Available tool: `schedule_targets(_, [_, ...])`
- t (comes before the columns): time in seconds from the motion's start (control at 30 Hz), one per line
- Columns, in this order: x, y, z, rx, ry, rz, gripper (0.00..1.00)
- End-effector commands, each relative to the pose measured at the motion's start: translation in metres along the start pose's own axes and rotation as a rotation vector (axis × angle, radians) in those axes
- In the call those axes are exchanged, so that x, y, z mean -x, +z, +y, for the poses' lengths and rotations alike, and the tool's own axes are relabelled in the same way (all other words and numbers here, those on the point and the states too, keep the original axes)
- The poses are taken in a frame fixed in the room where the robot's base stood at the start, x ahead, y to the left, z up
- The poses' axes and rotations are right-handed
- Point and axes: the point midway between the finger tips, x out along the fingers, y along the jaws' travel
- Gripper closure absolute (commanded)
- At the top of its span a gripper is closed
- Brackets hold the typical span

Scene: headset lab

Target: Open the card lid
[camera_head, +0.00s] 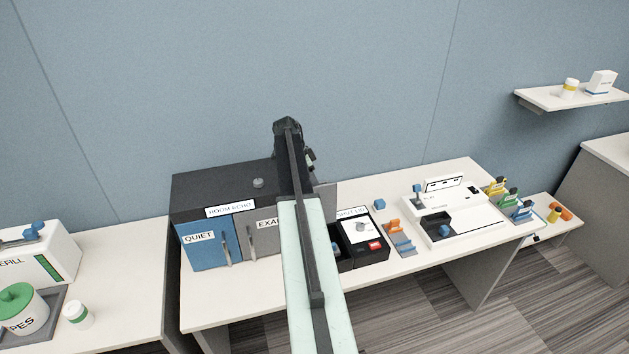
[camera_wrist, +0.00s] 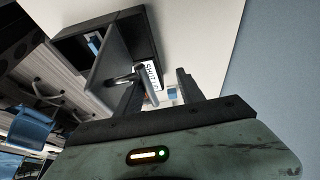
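A grey panel with a bar handle, which looks like the card lid, stands raised at the dark open bay of a black box; the panel (camera_wrist: 128,42) shows in the wrist view. Its edge (camera_head: 327,198) also shows in the head view, partly behind my arm. The handle (camera_wrist: 122,79) lies against or very near the left finger of my gripper (camera_wrist: 160,92). The fingers are apart with nothing clearly between them; a label starting "SHUT" shows behind the gap. In the head view the fingertips are hidden behind my arm.
The black box (camera_head: 372,252) has a white dial and a red tag. An orange and blue holder (camera_head: 398,238) and a white console (camera_head: 465,225) stand to its right. A dark cabinet (camera_head: 225,190) with blue and grey doors stands left. Wall space above is clear.

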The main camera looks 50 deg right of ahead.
Motion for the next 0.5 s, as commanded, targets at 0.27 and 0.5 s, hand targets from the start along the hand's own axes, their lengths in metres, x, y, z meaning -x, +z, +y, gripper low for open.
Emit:
schedule_targets(0.27, [0.002, 0.000, -0.001, 0.001, -0.005, 0.001, 0.66])
schedule_targets(0.5, [0.032, -0.003, 0.000, 0.003, -0.005, 0.001, 0.66])
